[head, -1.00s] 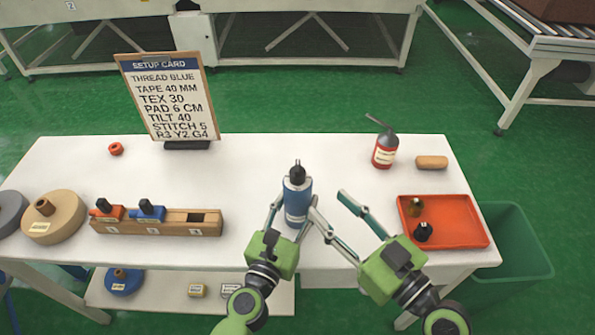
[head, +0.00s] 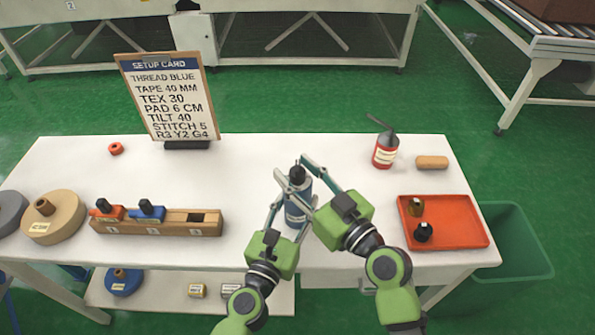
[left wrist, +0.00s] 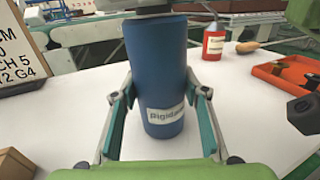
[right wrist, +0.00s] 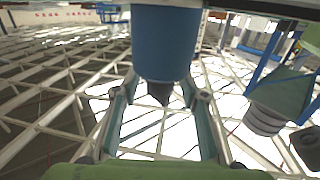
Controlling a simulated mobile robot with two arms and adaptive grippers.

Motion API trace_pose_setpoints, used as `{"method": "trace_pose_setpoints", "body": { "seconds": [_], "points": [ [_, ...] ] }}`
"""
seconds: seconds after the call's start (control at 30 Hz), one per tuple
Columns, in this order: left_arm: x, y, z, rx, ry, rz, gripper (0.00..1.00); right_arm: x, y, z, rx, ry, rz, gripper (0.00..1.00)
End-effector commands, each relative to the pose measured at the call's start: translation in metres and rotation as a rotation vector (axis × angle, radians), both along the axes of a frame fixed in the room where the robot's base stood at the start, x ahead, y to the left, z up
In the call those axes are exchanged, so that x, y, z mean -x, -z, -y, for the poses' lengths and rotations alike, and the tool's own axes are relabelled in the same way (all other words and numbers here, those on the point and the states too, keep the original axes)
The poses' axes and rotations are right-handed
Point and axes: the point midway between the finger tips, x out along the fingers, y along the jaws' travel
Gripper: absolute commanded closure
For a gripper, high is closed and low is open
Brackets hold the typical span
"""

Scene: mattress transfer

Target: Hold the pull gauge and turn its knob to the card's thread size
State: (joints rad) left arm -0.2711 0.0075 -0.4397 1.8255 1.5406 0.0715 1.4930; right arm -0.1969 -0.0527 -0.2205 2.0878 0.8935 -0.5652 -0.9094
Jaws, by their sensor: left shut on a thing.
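The blue pull gauge (head: 297,208) stands upright at the table's front middle, with a black knob (head: 297,174) on top. My left gripper (left wrist: 160,100) is shut on its body, a finger on each side; a white label (left wrist: 165,120) faces the left wrist camera. My right gripper (head: 291,167) has its fingers on either side of the knob. In the right wrist view the dark tip (right wrist: 160,92) sits between the fingers with gaps showing, so they look open. The knob's setting is not readable. The setup card (head: 168,98) reads TEX 30 and thread blue.
A wooden block (head: 190,229) with red and blue pieces and several spools stand at left. A red tray (head: 465,225) with two small knobs, a red bottle (head: 384,155) and a tan piece (head: 432,162) are at right. The table behind the gauge is clear.

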Motion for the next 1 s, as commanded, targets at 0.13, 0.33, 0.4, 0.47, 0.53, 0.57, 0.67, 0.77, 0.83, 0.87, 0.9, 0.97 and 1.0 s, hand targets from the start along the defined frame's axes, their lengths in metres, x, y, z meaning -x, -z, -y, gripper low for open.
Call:
{"method": "trace_pose_setpoints", "body": {
  "seconds": [0.13, 0.33, 0.4, 0.47, 0.53, 0.57, 0.67, 0.77, 0.83, 0.87, 0.9, 0.97, 1.0],
  "points": [
    [-0.0006, -0.0025, 0.0002, 0.001, 0.0, 0.004, 0.99, 0.0, -0.0001, 0.0002, 0.001, 0.0, 0.001, 0.6],
    [-0.0005, -0.0025, 0.0003, 0.001, 0.0, 0.004, 0.99, 0.0001, -0.0001, 0.0004, 0.001, 0.001, 0.001, 0.99],
    [-0.0005, -0.0025, 0.0003, 0.001, 0.0, 0.004, 0.99, 0.0001, -0.0001, 0.0004, 0.001, 0.001, 0.001, 0.99],
    [-0.0006, -0.0025, 0.0002, 0.001, 0.0, 0.004, 0.99, 0.0001, -0.0001, 0.0005, 0.001, 0.0, 0.001, 0.99],
    [-0.0006, -0.0025, 0.0002, 0.001, 0.0, 0.004, 0.99, 0.0001, -0.0002, 0.0003, 0.001, -0.003, 0.002, 0.99],
    [-0.0006, -0.0025, 0.0002, 0.001, 0.0, 0.004, 0.99, 0.0, -0.0004, 0.0003, 0.002, -0.005, 0.003, 0.99],
    [-0.0006, -0.0024, 0.0002, 0.002, 0.0, 0.003, 0.99, -0.0001, -0.001, -0.0003, 0.004, -0.02, 0.007, 0.99],
    [-0.0005, -0.0023, 0.0004, 0.002, 0.0, 0.003, 0.99, 0.0003, -0.0014, -0.0018, 0.005, -0.049, 0.012, 0.99],
    [-0.0003, -0.0021, 0.0005, 0.002, 0.001, 0.003, 0.99, 0.0003, -0.0019, -0.002, 0.006, -0.077, 0.014, 0.99],
    [-0.0003, -0.002, 0.0006, 0.002, 0.001, 0.002, 0.99, 0.0006, -0.002, -0.0023, 0.005, -0.09, 0.013, 0.99],
    [-0.0002, -0.0019, 0.0008, 0.002, 0.001, 0.002, 0.99, 0.0005, -0.0022, -0.0024, 0.006, -0.11, 0.014, 0.99],
    [-0.0002, -0.0017, 0.001, 0.002, 0.002, 0.002, 0.99, 0.0008, -0.0016, -0.0025, 0.009, -0.143, 0.013, 0.99],
    [-0.0001, -0.0016, 0.0011, 0.001, 0.002, 0.003, 0.99, 0.001, -0.0017, -0.0026, 0.008, -0.166, 0.012, 0.99]
  ]
}}
